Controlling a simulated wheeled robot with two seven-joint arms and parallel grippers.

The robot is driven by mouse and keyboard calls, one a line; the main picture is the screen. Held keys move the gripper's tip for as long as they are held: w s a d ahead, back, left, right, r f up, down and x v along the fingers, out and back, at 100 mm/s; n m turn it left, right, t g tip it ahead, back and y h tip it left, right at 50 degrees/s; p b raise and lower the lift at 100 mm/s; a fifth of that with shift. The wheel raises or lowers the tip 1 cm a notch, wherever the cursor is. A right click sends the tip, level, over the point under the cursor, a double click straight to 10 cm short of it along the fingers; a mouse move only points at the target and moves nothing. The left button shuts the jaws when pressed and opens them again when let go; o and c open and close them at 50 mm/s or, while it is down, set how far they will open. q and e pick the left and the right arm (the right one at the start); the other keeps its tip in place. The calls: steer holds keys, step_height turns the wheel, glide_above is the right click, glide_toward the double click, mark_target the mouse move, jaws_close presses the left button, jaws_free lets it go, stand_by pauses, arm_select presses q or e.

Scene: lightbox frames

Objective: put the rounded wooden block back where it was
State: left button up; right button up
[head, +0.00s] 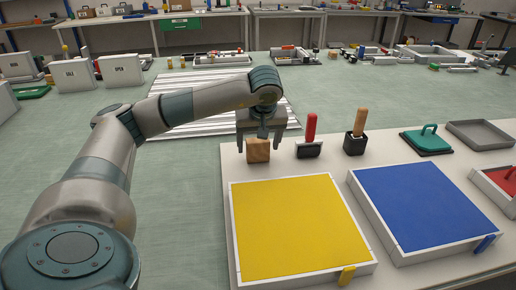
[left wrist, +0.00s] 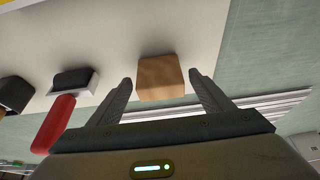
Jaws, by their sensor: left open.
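The wooden block (head: 258,151) stands on the pale table top (head: 232,166), behind the yellow panel, near the table's back left corner. It is a light brown block, and its edges look slightly rounded. In the left wrist view the block (left wrist: 160,78) shows between and just beyond the fingertips. My left gripper (head: 262,146) is open above and around the block's place, its fingers pointing down. In the left wrist view the open fingers (left wrist: 161,82) have gaps on both sides of the block. My right gripper is not in view.
A red-handled tool (head: 310,128) and a wooden-handled tool in a black holder (head: 355,142) stand right of the block. The yellow panel (head: 290,225) and blue panel (head: 420,207) lie in front. A green-handled lid (head: 428,143) and grey tray (head: 482,134) are further right.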

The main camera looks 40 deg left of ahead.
arm_select(q)
steer(key=v, duration=0.9)
steer(key=shift+r, duration=0.3)
steer(key=shift+s+d, duration=0.1)
stand_by(0.4)
